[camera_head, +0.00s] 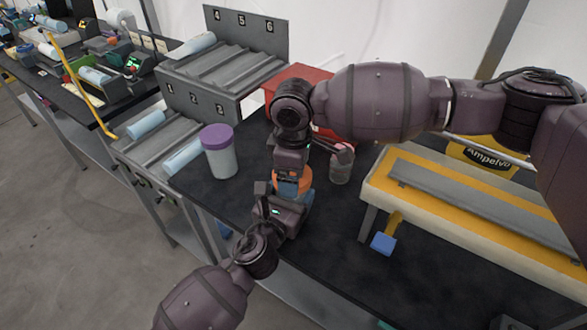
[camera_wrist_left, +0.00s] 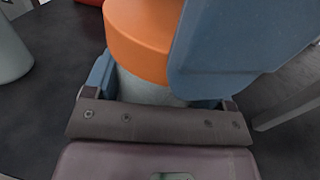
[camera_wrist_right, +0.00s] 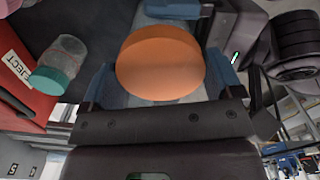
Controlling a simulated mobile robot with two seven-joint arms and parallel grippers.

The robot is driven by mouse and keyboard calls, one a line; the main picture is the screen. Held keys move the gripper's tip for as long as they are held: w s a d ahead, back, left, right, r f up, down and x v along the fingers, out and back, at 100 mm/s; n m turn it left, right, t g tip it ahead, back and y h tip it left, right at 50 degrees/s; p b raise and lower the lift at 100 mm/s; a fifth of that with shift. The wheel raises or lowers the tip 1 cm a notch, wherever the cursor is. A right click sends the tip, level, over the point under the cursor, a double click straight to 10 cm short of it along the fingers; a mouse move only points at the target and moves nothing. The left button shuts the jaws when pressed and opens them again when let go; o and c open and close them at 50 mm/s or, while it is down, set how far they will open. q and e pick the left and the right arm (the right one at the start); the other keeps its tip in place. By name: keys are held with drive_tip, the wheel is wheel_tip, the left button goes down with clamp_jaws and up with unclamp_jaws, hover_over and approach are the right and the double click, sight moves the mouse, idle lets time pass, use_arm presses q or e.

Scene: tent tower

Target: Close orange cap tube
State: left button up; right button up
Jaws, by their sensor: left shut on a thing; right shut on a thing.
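The orange cap (camera_head: 288,181) sits on top of a tube in the middle of the head view, mostly hidden by my grippers. In the left wrist view the cap (camera_wrist_left: 142,42) rests above a pale grey tube body (camera_wrist_left: 145,90), held between the blue fingers of my left gripper (camera_wrist_left: 160,92). In the right wrist view the cap (camera_wrist_right: 160,62) shows its round orange face between the blue fingers of my right gripper (camera_wrist_right: 165,88), which is shut on it. Whether the cap is fully tightened cannot be told.
A purple-lidded container (camera_head: 221,158) stands to the left. A clear jar with a pink top (camera_head: 341,165) stands close on the right. Behind are a red box (camera_head: 300,75) and numbered racks (camera_head: 245,45).

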drive_tip(key=shift+f, duration=0.35)
drive_tip(key=o, duration=0.7)
drive_tip(key=shift+r, duration=0.1)
wheel_tip(320, 180, up, 12)
drive_tip(key=shift+f, duration=0.1)
use_arm(q)
drive_tip(key=o, duration=1.2)
